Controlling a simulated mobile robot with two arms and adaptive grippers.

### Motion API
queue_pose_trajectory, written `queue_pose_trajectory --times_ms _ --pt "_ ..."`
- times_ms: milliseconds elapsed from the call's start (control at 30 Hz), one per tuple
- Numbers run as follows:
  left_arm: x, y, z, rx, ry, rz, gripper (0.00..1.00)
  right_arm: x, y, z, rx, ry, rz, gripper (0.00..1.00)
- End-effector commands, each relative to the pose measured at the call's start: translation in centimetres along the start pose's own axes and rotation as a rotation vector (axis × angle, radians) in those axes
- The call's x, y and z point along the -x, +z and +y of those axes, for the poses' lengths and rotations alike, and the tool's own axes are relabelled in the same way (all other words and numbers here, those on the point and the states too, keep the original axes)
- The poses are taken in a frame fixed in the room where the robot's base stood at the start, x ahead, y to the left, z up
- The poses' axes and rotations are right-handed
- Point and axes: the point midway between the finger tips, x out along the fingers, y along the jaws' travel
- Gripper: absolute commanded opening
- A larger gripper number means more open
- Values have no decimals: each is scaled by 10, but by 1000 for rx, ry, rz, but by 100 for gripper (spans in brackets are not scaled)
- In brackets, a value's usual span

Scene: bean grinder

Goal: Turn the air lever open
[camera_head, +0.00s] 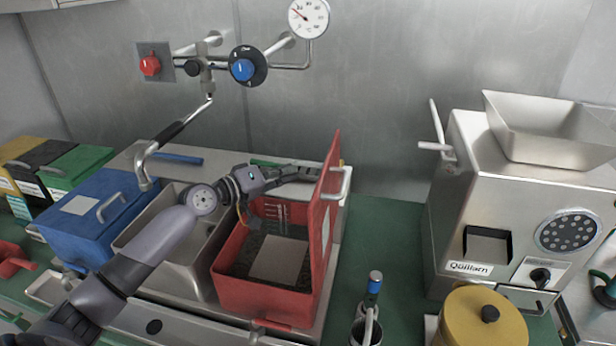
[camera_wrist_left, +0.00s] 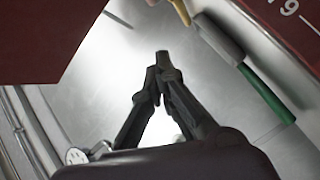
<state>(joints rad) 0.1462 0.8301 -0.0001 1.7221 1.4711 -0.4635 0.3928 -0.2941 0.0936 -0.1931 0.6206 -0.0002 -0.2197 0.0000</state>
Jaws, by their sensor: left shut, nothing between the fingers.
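A blue round knob (camera_head: 242,69) on a dark disc sits on the wall pipework, with a red knob (camera_head: 150,65) to its left and a pressure gauge (camera_head: 309,15) above right. I cannot tell for certain which part is the air lever. A pale lever handle (camera_head: 437,125) sticks out of the grinder's left side. My left gripper (camera_head: 314,174) is over the back of the open red box, close to its raised lid; I cannot tell whether it touches. Its fingertips meet in the left wrist view (camera_wrist_left: 162,58), with nothing between them. My right gripper is not in view.
The red box (camera_head: 262,299) has its lid (camera_head: 325,225) standing up beside my gripper. A blue box (camera_head: 85,235) stands left of the sink. A spray faucet (camera_head: 175,131) hangs above. The grinder (camera_head: 455,225) and a yellow canister (camera_head: 470,325) stand right.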

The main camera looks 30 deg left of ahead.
Motion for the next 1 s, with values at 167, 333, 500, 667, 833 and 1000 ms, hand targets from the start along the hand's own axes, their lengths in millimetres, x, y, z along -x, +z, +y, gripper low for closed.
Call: queue_pose_trajectory --times_ms 167,333,500,667,833,1000 --pt "-35 -2 5 2 4 1 0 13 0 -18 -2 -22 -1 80" --pt "-39 25 3 2 0 -3 0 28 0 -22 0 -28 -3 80" --pt "-42 38 1 -1 0 -2 0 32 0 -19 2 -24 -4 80" --pt "-42 40 0 -1 0 -1 0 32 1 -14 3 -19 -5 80" --pt "-42 40 0 -1 0 -1 0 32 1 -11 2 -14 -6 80" --pt "-52 43 8 5 0 3 0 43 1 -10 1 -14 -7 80"
